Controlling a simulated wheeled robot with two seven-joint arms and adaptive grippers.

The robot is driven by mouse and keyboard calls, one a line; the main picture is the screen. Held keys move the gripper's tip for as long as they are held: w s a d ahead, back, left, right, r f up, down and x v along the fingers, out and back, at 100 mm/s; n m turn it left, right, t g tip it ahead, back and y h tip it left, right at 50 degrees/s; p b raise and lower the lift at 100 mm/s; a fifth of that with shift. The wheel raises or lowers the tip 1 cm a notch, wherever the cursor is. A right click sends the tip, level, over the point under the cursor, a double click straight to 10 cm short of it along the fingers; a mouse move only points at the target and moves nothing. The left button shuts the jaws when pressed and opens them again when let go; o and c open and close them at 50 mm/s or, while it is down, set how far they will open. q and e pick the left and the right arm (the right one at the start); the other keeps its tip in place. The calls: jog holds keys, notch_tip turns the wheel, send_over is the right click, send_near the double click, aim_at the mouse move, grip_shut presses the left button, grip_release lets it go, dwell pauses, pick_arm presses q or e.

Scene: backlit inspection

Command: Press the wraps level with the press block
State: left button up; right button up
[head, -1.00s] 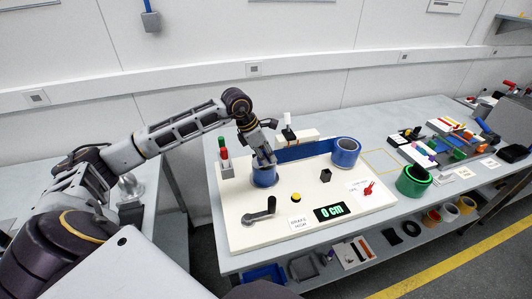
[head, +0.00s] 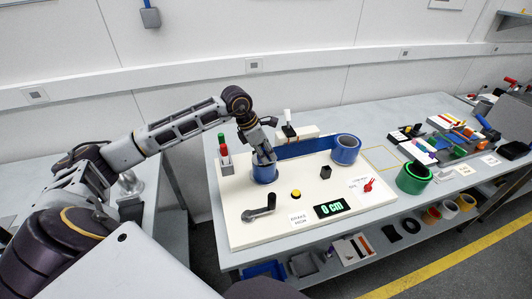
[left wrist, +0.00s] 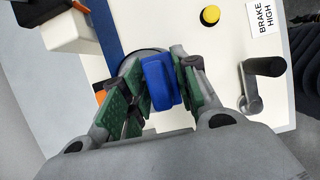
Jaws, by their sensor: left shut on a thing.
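My left gripper (head: 263,160) is above the blue roll (head: 265,174) at the left of the white panel, its fingers pointing down. In the left wrist view my left gripper (left wrist: 160,84) is shut on a blue block (left wrist: 157,82), which looks like the press block, between green finger pads. A grey round rim shows partly behind the block. Whether the block touches the wraps is hidden. A blue strip (head: 307,149) runs from this roll to a second blue roll (head: 346,148) at the right. My right gripper is not in view.
The white panel (head: 244,226) carries a black crank (head: 258,213), a yellow button (head: 295,194), a "0 cm" display (head: 328,209) and a red pointer (head: 368,185). A red and green light post (head: 224,152) stands left of my gripper.

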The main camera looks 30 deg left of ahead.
pick_arm(q)
jog(key=shift+f, duration=0.3)
dwell(0.5)
jog(key=shift+f+b, duration=0.3)
jog(key=shift+b, duration=0.15)
dwell(0.8)
jog(key=shift+r, duration=0.15)
jog(key=shift+r+p, duration=1.75)
jog(key=shift+r, duration=1.7)
